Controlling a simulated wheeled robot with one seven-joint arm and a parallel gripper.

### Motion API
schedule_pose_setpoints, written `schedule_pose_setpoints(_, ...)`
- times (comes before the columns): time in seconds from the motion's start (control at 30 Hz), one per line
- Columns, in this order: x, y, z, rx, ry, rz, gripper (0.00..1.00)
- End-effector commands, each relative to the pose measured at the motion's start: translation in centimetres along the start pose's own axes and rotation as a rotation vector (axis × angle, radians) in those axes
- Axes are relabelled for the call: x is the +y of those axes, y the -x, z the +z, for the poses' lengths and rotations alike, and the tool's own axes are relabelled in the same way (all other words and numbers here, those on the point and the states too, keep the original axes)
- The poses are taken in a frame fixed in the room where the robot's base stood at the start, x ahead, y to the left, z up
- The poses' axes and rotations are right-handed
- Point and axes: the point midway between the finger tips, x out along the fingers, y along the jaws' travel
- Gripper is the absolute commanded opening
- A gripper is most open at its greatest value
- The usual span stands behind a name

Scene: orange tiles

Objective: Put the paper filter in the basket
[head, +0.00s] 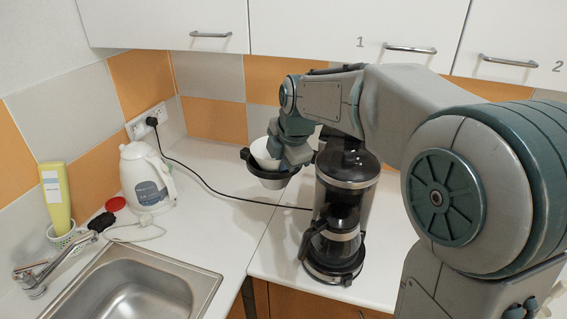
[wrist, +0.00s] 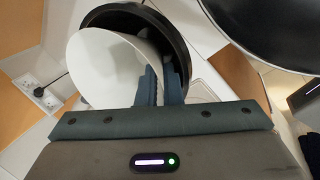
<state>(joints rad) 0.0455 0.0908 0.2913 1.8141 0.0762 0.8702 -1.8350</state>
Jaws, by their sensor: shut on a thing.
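The white paper filter (head: 262,152) is at the mouth of the basket (head: 250,164), which has a dark rim and juts out left of the coffee maker (head: 348,170). In the wrist view the filter (wrist: 105,68) is a wide white cone, partly inside the black round basket (wrist: 180,40) and off to its left side. My gripper (head: 283,158) is over the basket's right side. Its fingers (wrist: 161,82) are closed on the filter's wall, with the tips within the basket's outline.
A glass carafe (head: 338,240) stands in the coffee maker. A white kettle (head: 146,178), a red lid (head: 115,204) and a yellow bottle (head: 57,195) are at the left, near the sink (head: 135,295). A black cord crosses the counter. Cupboards hang above.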

Motion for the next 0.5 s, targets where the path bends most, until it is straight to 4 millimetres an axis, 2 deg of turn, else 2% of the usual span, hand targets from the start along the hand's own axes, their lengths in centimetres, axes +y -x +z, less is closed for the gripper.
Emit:
schedule_pose_setpoints(0.03,0.02,0.03,0.0,0.0,0.0,0.0,0.0)
schedule_pose_setpoints(0.1,0.02,0.05,-0.01,0.0,0.0,0.0,0.15)
schedule_pose_setpoints(0.37,0.04,0.1,-0.01,0.0,0.0,0.0,0.15)
schedule_pose_setpoints(0.5,0.31,0.76,0.0,0.0,0.0,0.0,0.15)
